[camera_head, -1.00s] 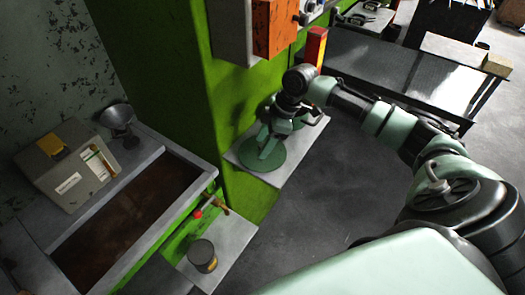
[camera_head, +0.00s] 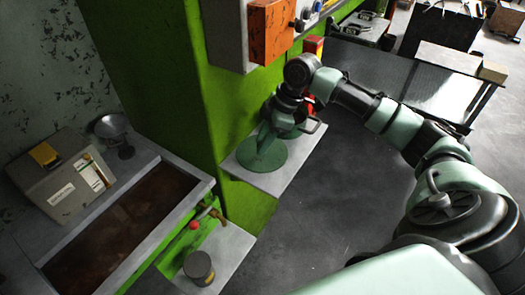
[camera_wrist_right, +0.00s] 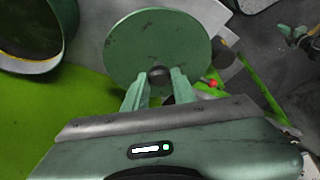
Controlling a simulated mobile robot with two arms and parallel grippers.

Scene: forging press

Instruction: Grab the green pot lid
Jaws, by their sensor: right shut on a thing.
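The green pot lid (camera_head: 262,156) is a flat round disc over the small grey shelf (camera_head: 273,183) by the green machine column in the head view. My right gripper (camera_head: 268,130) is above the lid. In the right wrist view the lid (camera_wrist_right: 150,40) shows face-on, and my right gripper's fingers (camera_wrist_right: 159,84) are shut on its dark centre knob (camera_wrist_right: 160,75). I cannot tell whether the lid touches the shelf. An open green pot (camera_wrist_right: 35,30) shows at the top left of the wrist view. My left gripper is not in view.
A grey box panel and orange box (camera_head: 270,30) hang on the column above my arm. A dark can (camera_head: 198,266) stands on a lower ledge. A brown-bottomed trough (camera_head: 125,225) lies left. A dark table (camera_head: 400,85) stands behind; open floor lies right of the shelf.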

